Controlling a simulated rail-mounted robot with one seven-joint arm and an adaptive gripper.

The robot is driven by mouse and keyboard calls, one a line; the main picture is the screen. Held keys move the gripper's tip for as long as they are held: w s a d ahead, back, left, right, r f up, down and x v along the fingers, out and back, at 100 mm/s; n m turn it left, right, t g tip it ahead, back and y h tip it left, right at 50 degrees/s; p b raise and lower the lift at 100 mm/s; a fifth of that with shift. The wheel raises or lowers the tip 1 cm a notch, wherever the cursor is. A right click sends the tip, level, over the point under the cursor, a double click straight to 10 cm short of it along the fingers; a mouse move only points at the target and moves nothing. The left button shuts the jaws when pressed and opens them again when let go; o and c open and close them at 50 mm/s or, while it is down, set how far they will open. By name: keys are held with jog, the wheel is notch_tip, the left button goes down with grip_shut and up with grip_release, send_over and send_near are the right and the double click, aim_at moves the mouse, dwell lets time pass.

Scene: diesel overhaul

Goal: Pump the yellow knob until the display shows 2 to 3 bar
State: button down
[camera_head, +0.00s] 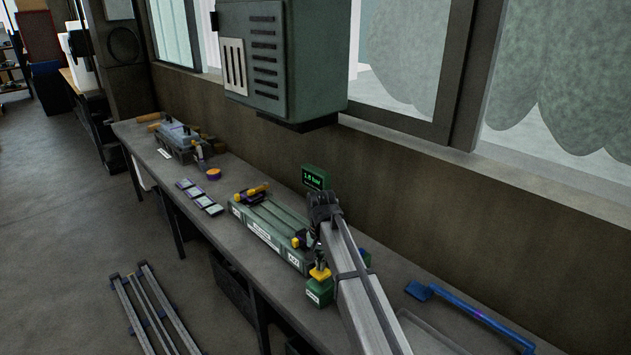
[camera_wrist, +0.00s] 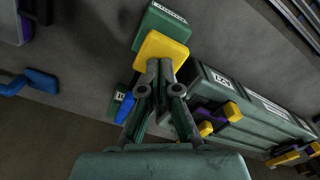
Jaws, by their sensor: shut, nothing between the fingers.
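The yellow knob (camera_head: 320,273) sits on top of a green pump block (camera_head: 319,291) on the bench. In the wrist view the knob (camera_wrist: 165,43) is a yellow square, with the labelled block (camera_wrist: 163,17) beyond it. My gripper (camera_wrist: 160,64) is shut and empty, its fingertips over the near edge of the knob; whether they touch it I cannot tell. In the head view my gripper (camera_head: 319,262) points down above the knob, partly hidden by my arm. The green display (camera_head: 314,178) stands behind and appears to read 1.8 bar.
A long green labelled unit (camera_head: 268,233) with yellow and purple valve handles lies beside the pump. A blue handle (camera_head: 470,312) lies at the right. Flat tiles (camera_head: 200,196) and a grey machine (camera_head: 178,140) stand farther along. A cabinet (camera_head: 285,60) hangs above the bench.

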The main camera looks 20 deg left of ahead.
aim_at(320, 272)
jog(key=shift+f, duration=0.2)
jog(key=shift+f+b, duration=0.8)
jog(key=shift+f, duration=1.05)
jog(key=shift+r+p, duration=1.15)
jog(key=shift+r, duration=0.9)
jog(key=shift+r, duration=0.1)
jog(key=shift+r+p, duration=1.6)
jog(key=shift+r, duration=1.3)
jog(key=shift+w, duration=0.1)
